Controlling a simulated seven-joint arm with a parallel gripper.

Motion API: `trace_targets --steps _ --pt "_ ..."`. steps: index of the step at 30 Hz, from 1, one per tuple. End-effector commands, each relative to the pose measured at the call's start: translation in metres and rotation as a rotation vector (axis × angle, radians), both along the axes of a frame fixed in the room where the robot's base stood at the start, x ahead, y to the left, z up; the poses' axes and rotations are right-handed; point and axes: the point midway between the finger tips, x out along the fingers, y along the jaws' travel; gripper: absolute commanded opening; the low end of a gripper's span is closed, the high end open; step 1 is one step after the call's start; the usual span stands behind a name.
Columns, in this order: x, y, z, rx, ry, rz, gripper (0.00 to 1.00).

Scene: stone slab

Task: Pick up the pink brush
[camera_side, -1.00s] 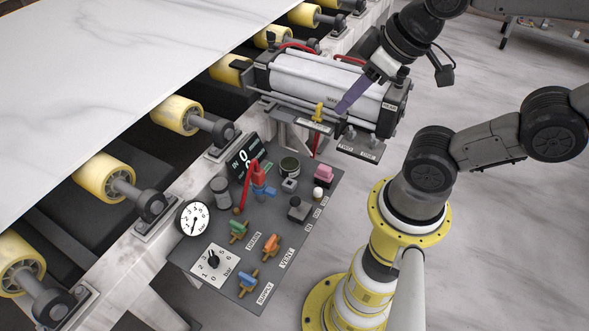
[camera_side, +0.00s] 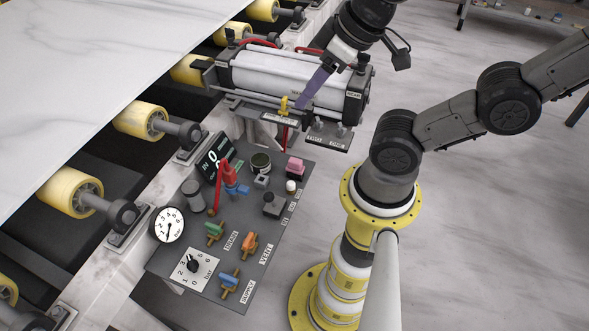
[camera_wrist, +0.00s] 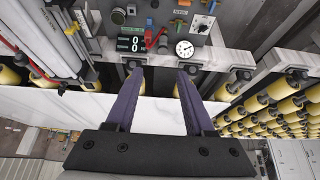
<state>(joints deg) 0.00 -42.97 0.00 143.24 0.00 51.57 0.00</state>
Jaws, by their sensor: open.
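A small pink block-shaped thing with a darker underside (camera_side: 295,167) lies on the far right part of the grey control panel in the side view. It is the only clearly pink thing there and fits the pink brush, but its bristles are too small to make out. I cannot pick it out in the wrist view. My gripper (camera_side: 300,104) is up and behind it in the side view, with its purple fingers in front of the white cylinder. In the wrist view my gripper (camera_wrist: 160,72) has its two purple fingers wide apart with nothing between them.
The grey panel (camera_side: 218,262) carries a round gauge (camera_side: 168,224), a digital display (camera_side: 213,156), a red-handled lever (camera_side: 230,175) and several coloured valves. The white cylinder (camera_side: 285,80) stands behind it. The stone slab (camera_side: 70,80) rests over yellow rollers at the left.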

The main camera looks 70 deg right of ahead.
Motion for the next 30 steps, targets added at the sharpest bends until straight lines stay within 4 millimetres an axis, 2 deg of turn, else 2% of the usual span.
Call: trace_targets --steps 1,6,14,19,22,24,27,30 --pt "0.000 0.000 0.000 0.000 0.000 0.000 0.64" --pt "0.000 0.000 0.000 0.000 0.000 0.000 0.91" --pt "0.000 0.000 0.000 0.001 0.000 -0.002 0.91" --pt "0.007 0.000 0.005 0.046 -0.033 -0.081 0.91" --pt "0.029 0.000 0.024 0.112 -0.101 -0.185 0.91" --pt "0.055 -0.004 0.030 0.165 -0.113 -0.289 0.91" --pt "0.095 -0.017 0.027 0.231 -0.105 -0.454 0.91" --pt "0.136 -0.040 0.007 0.286 -0.077 -0.634 0.91"
